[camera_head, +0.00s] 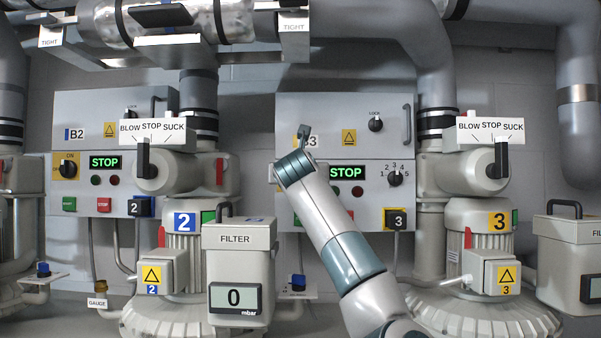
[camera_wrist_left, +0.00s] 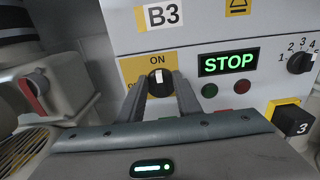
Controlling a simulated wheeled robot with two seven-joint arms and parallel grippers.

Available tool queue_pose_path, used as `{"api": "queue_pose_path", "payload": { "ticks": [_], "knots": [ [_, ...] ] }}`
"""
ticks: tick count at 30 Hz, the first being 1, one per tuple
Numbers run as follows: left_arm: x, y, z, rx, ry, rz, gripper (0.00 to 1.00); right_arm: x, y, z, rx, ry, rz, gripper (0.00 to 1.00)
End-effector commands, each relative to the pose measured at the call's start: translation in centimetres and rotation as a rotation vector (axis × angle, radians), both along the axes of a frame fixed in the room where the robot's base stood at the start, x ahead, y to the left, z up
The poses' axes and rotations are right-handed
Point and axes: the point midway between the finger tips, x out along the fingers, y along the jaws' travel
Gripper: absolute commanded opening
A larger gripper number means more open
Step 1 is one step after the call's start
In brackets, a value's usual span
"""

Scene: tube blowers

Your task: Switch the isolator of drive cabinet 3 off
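Drive cabinet 3 (camera_head: 345,118), marked B3, stands right of centre in the head view; it fills the upper part of the left wrist view (camera_wrist_left: 210,30). Its isolator (camera_wrist_left: 158,79) is a dark knob on a yellow plate, with its white mark pointing up at ON. The left side of that plate is partly covered. My left gripper (camera_wrist_left: 161,84) has one finger on each side of the knob, apart from each other; whether they touch it I cannot tell. In the head view my left wrist hides the isolator. My right gripper is not in view.
Cabinet 3's green STOP display (camera_wrist_left: 228,62) and a numbered selector (camera_wrist_left: 301,61) sit right of the isolator. A black and yellow box marked 3 (camera_wrist_left: 292,121) juts out below. A grey housing with a red lever (camera_wrist_left: 36,95) stands close on the left.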

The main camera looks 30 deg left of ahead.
Motion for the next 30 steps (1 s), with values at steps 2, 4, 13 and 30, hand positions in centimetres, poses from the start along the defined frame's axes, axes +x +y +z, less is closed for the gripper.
{"api": "queue_pose_path", "payload": {
  "ticks": [2,4,13,30],
  "knots": [
    [0.0,0.0,0.0,0.000,0.000,0.000,0.31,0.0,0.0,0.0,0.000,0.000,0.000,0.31],
    [0.0,0.0,0.0,0.000,0.000,0.000,0.31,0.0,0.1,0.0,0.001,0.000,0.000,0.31],
    [0.0,0.0,0.0,0.000,0.000,0.000,0.00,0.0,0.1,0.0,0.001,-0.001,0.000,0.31],
    [-0.2,0.2,-0.4,-0.142,-0.090,0.000,0.00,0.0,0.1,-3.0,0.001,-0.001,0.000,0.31]
  ]
}}
